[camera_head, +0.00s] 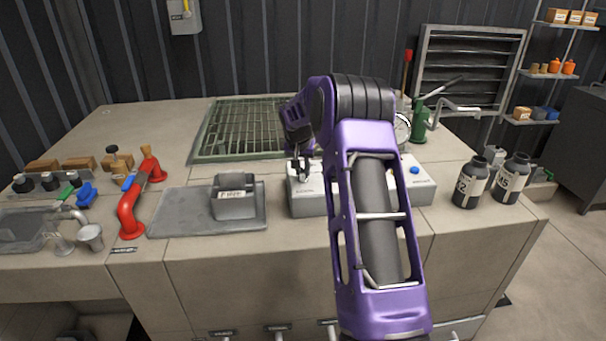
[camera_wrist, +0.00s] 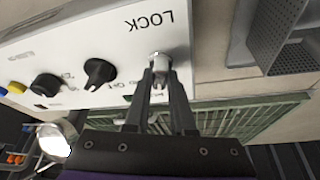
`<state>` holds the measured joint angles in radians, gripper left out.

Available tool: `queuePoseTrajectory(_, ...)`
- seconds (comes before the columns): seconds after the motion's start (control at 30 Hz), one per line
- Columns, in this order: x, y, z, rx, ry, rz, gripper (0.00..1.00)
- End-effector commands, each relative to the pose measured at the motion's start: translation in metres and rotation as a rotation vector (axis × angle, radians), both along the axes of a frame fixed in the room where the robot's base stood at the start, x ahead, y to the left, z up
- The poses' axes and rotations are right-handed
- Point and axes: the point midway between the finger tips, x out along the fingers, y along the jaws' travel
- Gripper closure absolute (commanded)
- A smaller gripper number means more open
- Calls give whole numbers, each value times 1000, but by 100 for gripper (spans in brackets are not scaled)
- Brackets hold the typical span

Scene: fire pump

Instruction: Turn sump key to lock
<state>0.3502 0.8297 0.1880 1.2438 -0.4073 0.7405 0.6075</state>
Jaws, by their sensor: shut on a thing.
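The white control panel (camera_wrist: 130,45) fills the upper left of the wrist view, with the word LOCK printed upside down next to a small metal key (camera_wrist: 160,60). My gripper (camera_wrist: 161,78) is shut on this sump key, one dark finger on each side. The key's lower part is hidden between the fingers, and I cannot tell its exact angle. In the head view my gripper (camera_head: 301,168) points down onto the left part of the light grey panel box (camera_head: 308,203); my purple arm hides the box's middle.
Two black knobs, one the nearer knob (camera_wrist: 99,71), stand beside the key. A green grating (camera_head: 235,130) lies behind the panel. A grey bin (camera_head: 235,207) on a mat stands left; dark bottles (camera_head: 470,185) stand right. A red pipe (camera_head: 131,212) is farther left.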

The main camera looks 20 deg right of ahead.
Motion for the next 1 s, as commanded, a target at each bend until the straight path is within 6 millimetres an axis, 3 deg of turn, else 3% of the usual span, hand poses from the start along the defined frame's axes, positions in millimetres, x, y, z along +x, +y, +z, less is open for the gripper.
queuePoseTrajectory(1.0,6,3,2,-1,1,-963,100)
